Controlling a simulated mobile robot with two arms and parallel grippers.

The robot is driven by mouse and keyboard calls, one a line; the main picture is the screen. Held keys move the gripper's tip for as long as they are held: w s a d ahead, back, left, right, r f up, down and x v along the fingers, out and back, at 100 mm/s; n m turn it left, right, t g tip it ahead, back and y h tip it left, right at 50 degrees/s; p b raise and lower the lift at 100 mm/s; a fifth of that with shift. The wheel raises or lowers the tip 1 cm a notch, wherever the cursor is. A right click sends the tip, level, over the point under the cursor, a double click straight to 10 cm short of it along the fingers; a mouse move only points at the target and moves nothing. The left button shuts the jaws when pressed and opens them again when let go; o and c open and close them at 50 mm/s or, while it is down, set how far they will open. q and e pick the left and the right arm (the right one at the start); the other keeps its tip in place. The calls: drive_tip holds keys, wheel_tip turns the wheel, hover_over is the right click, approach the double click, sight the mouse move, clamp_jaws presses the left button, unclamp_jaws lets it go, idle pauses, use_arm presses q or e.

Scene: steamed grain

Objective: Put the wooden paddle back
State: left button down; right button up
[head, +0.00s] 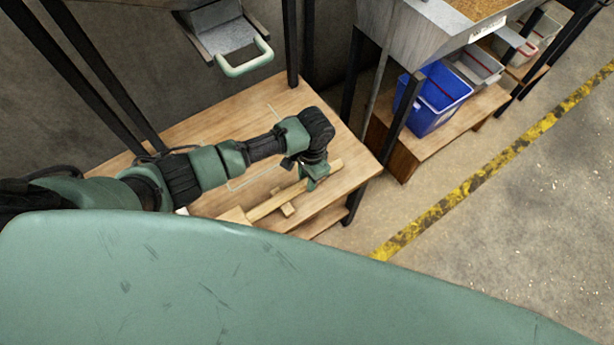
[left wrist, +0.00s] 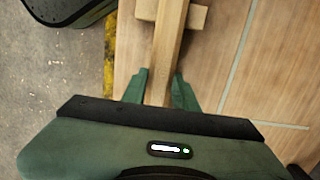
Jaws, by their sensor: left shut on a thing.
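The wooden paddle (head: 268,206) is a long pale bar lying across the near right part of the wooden table (head: 240,112). Its near left end widens and is partly hidden by my green body. My left gripper (head: 309,183) is shut on the paddle's handle near its right end. In the left wrist view the handle (left wrist: 168,42) runs between the two green fingers of the left gripper (left wrist: 160,78). A small wooden block (head: 288,209) shows beneath the paddle; it also shows in the left wrist view (left wrist: 197,17). My right gripper is out of view.
A thin pale outline (head: 250,178) marks the tabletop. A grey metal box with a pale green handle (head: 247,62) hangs above the table's back. A blue bin (head: 440,95) stands on a wooden shelf at right. Black posts (head: 403,105) rise near the table.

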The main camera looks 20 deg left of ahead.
use_arm(q)
drive_tip(key=shift+f, duration=0.2)
idle(0.4)
drive_tip(key=c, duration=1)
unclamp_jaws()
drive_tip(key=r, duration=0.7)
drive_tip(key=shift+w+d+r, duration=0.2)
drive_tip(key=shift+w+r, duration=0.05)
drive_tip(key=shift+r, duration=0.1)
